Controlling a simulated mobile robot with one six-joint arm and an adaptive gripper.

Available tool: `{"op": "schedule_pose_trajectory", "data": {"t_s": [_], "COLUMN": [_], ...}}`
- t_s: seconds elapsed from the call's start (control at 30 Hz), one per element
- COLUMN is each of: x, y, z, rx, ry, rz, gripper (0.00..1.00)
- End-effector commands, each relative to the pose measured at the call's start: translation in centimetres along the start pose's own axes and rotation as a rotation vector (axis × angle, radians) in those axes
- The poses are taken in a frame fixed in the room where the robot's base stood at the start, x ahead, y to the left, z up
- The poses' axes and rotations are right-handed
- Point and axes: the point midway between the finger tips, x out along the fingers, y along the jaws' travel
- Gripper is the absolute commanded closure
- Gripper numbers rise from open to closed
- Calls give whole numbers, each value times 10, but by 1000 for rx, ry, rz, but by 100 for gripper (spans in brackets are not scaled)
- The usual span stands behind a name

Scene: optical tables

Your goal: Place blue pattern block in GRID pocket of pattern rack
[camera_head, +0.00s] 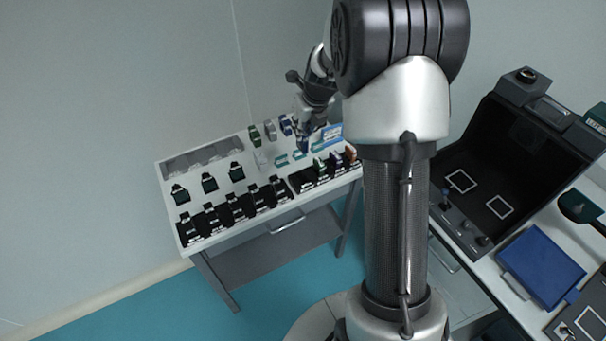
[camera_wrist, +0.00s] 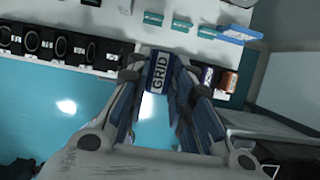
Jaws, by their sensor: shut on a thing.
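My gripper (camera_head: 304,138) is over the right part of the white table in the head view. It is shut on the blue pattern block (camera_wrist: 159,76), whose white label reads GRID and faces the wrist camera. The block also shows in the head view (camera_head: 303,146), below the fingers. The pattern rack (camera_head: 302,183) is a black row along the table's front right edge, holding several coloured blocks. In the wrist view a purple block (camera_wrist: 207,77) and an orange block (camera_wrist: 229,81) stand to the right of the held block. My gripper and block hide part of the rack; the GRID pocket cannot be made out.
Black holders with ring-shaped items (camera_head: 237,207) line the table's front left edge. Teal brackets (camera_head: 281,160) and a blue-and-white card (camera_head: 331,134) lie behind the rack. Green, grey and blue pieces stand at the back. A dark open box (camera_head: 480,185) stands on another table at right.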

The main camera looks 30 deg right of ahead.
Motion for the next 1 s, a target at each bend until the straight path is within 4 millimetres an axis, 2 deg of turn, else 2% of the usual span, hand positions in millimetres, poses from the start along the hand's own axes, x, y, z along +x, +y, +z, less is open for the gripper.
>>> {"op": "schedule_pose_trajectory", "data": {"t_s": [0.03, 0.3, 0.4, 0.67, 0.9, 1.0], "x": [20, 82, 95, 111, 151, 155], "y": [0, 0, 0, 0, 0, 0], "z": [-9, -35, -40, -46, -63, -64], "rx": [1, -1, -2, -2, -2, -2], "ry": [4, 3, 1, 1, 2, 0], "rz": [2, 1, 0, 1, 0, 0], "gripper": [100, 100, 100, 100, 100, 100]}}
